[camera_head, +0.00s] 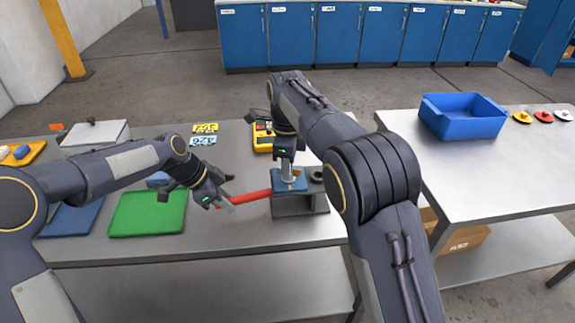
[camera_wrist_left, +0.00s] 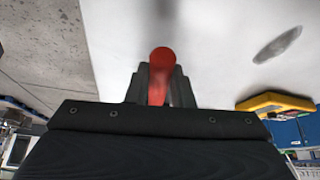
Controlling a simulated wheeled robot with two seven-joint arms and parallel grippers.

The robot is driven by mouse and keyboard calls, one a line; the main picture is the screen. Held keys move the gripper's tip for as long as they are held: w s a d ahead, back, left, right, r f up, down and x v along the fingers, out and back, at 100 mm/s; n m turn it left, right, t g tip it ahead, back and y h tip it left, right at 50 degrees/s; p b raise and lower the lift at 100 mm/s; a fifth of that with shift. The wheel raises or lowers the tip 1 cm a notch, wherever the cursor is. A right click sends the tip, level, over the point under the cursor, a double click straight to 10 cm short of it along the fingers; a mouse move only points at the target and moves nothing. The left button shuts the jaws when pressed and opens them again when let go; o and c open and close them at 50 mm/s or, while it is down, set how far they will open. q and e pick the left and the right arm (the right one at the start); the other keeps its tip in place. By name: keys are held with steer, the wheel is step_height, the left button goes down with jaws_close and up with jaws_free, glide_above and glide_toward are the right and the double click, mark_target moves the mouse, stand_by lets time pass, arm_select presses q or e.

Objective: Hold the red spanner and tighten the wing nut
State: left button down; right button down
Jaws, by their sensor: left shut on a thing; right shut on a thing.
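The red spanner (camera_head: 252,197) lies level, its far end against the grey block (camera_head: 299,204). My left gripper (camera_head: 228,204) is shut on the spanner's near end. In the left wrist view the red handle (camera_wrist_left: 158,72) sits between the two dark fingers (camera_wrist_left: 160,88). My right gripper (camera_head: 288,172) points straight down over the blue plate (camera_head: 280,186) on the block. It is shut around the spot of the wing nut, which its fingers hide.
A green mat (camera_head: 148,212) lies left of my left gripper. A yellow tray (camera_head: 262,141) stands behind the block, and it also shows in the left wrist view (camera_wrist_left: 275,102). A second table (camera_head: 505,180) at right bears a blue bin (camera_head: 462,118).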

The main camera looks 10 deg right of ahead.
steer(key=m, duration=0.7)
steer(key=shift+w+r, duration=0.1)
steer(key=shift+r, duration=0.05)
steer(key=m, duration=0.3)
steer(key=shift+m, duration=0.4)
steer(key=shift+d+m, duration=0.1)
steer(key=shift+m, duration=0.4)
steer(key=shift+f+m, duration=0.25)
steer(key=shift+m, duration=0.05)
steer(key=shift+d+f, duration=0.15)
steer(key=shift+f, duration=0.1)
steer(key=c, duration=1.3)
jaws_free()
steer(key=shift+o, duration=0.3)
steer(key=shift+r, duration=0.15)
steer(key=shift+r, duration=0.1)
